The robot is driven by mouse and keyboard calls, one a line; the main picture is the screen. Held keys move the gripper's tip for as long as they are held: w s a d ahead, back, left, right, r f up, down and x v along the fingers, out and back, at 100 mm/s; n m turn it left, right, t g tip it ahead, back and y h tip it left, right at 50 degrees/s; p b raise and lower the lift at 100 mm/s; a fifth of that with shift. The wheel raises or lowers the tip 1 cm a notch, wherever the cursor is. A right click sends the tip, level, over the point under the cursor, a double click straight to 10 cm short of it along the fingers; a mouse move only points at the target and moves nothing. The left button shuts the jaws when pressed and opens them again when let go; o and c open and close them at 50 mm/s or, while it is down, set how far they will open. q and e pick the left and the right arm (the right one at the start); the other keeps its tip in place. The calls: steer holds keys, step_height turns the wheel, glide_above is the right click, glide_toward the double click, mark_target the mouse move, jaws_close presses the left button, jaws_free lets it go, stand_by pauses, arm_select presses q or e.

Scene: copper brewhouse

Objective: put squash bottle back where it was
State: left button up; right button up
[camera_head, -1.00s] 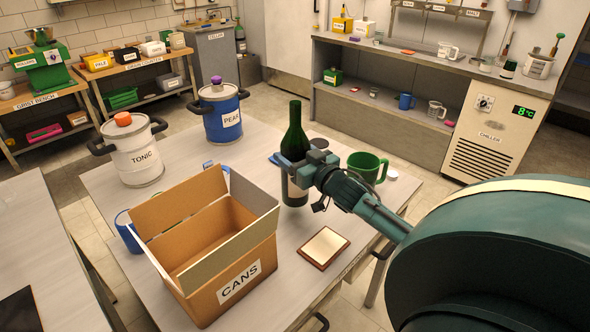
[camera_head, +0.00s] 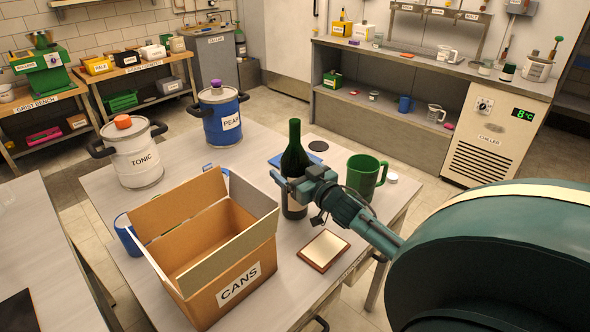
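The squash bottle, a tall dark green bottle (camera_head: 295,160) with a pale label mostly hidden, is upright above or on the near table. I cannot tell whether its base touches the tabletop. My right gripper (camera_head: 289,184) is shut on its body from the right; the fingers partly cover the label. A blue flat item (camera_head: 275,160) shows just behind the bottle. A dark round disc (camera_head: 318,146) lies on a pale patch behind it to the right. My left gripper is not in view.
An open CANS box (camera_head: 236,284) stands left of the bottle, with a brown-edged plate (camera_head: 324,250) in front. A green mug (camera_head: 366,177) stands right, close to my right arm. TONIC (camera_head: 139,160) and PEAR (camera_head: 222,122) containers stand at the back left.

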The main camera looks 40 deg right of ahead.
steer(key=shift+r, duration=0.1)
steer(key=shift+s, duration=0.2)
steer(key=s+a, duration=0.1)
steer(key=s, duration=1)
steer(key=shift+s, duration=0.3)
stand_by(0.3)
